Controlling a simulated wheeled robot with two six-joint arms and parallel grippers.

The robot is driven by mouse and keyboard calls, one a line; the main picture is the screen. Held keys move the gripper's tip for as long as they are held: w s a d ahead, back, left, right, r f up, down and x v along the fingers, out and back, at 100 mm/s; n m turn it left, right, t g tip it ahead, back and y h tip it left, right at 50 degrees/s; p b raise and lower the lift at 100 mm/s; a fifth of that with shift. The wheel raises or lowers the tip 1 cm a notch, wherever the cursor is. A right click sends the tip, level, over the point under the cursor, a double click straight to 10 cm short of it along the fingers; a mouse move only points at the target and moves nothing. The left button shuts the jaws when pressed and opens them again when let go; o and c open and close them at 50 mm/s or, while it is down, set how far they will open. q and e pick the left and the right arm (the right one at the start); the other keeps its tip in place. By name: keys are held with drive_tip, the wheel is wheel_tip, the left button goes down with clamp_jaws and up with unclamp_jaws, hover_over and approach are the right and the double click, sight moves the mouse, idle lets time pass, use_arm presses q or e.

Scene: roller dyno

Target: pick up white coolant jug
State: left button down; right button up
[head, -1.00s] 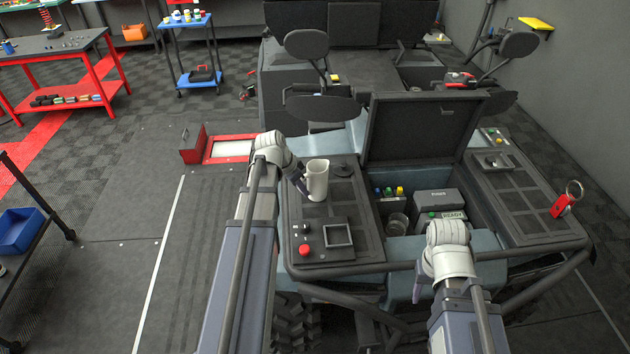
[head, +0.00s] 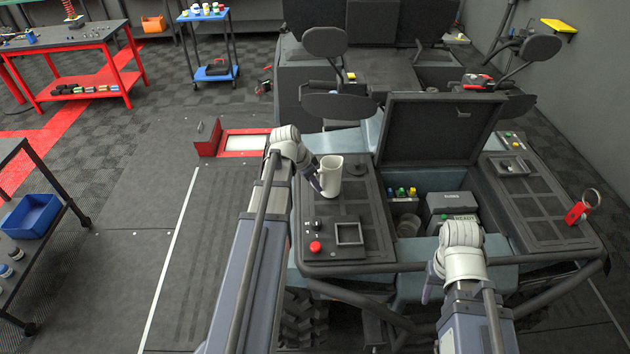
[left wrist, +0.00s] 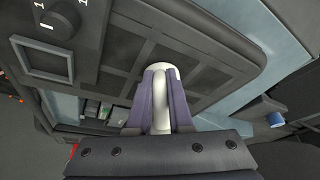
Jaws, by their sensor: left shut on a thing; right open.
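The white coolant jug (head: 331,176) stands upright at the left panel (head: 345,212) of the dark vehicle. I cannot tell whether its base touches the panel. My left gripper (head: 319,183) is at the jug's left side, shut on its handle. In the left wrist view, the two purple fingers of my left gripper (left wrist: 161,100) close on both sides of the white jug's handle (left wrist: 161,113). The jug's body is mostly hidden there. My right gripper (head: 428,284) is open and empty, low in front of the open bay; its fingers are partly hidden by the wrist.
A round dark cap (head: 357,168) lies right of the jug. A square frame (head: 349,234) and a red button (head: 315,247) are nearer on the panel. The raised lid (head: 437,130) stands behind the bay with a grey box (head: 450,203). A red key tag (head: 578,212) is at right.

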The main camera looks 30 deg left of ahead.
use_arm(q)
drive_tip(key=shift+r+p, duration=4.55)
drive_tip(key=shift+r, duration=0.15)
use_arm(e)
wheel_tip(320, 180, up, 9)
drive_tip(key=shift+r, duration=0.2)
use_arm(q)
drive_tip(key=shift+w+d+f, duration=0.1)
use_arm(e)
drive_tip(key=shift+f, duration=0.1)
